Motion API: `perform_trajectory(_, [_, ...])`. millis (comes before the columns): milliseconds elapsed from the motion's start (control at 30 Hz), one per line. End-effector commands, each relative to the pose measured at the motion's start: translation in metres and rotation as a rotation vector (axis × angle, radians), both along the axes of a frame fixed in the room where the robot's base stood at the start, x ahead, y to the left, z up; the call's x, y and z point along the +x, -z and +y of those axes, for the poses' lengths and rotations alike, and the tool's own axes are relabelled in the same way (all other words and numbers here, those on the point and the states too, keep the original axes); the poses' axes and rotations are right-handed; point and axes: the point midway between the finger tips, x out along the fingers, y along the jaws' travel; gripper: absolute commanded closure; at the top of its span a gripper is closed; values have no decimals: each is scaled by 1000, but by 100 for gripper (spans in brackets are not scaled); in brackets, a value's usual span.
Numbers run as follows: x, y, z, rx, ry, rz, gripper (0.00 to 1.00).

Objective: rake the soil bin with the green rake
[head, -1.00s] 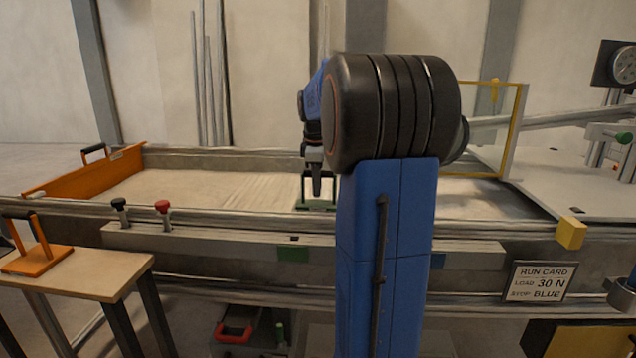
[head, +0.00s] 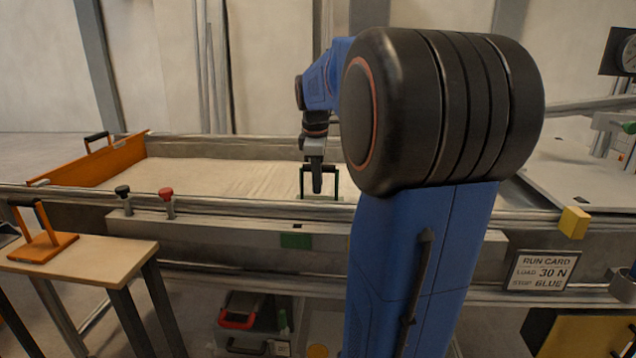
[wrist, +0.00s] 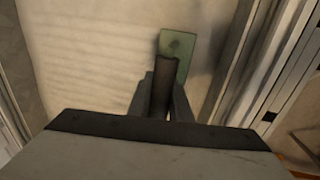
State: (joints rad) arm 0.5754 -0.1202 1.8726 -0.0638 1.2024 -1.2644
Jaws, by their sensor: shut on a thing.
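The green rake shows in the head view (head: 334,184) as a dark green frame in the sandbed, partly behind my gripper. In the wrist view the rake's green plate (wrist: 178,52) lies ahead of the fingers, and its dark handle runs between them. My gripper (head: 316,185) points down over the bin and is shut on the rake's handle; it also shows in the wrist view (wrist: 161,100). The soil bin (head: 215,177) holds pale sand. Faint parallel lines mark the sand in the wrist view. Whether the rake's teeth touch the sand is hidden.
An orange board (head: 90,165) with a black handle closes the bin's left end. A side table (head: 85,262) at front left holds an orange handled tool (head: 42,245). Black and red knobs (head: 167,197) stand along the front rail. A run card (head: 541,271) reads load 30 N, stop blue.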

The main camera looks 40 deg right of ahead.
Motion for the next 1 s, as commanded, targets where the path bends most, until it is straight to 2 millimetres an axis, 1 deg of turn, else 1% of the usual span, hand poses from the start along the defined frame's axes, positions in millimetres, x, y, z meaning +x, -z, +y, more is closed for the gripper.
perform_trajectory(100, [0,-13,0,-2,0,-3,100])
perform_trajectory(700, [1,-70,0,-2,0,-3,100])
perform_trajectory(1000, [0,-95,0,0,0,-1,100])
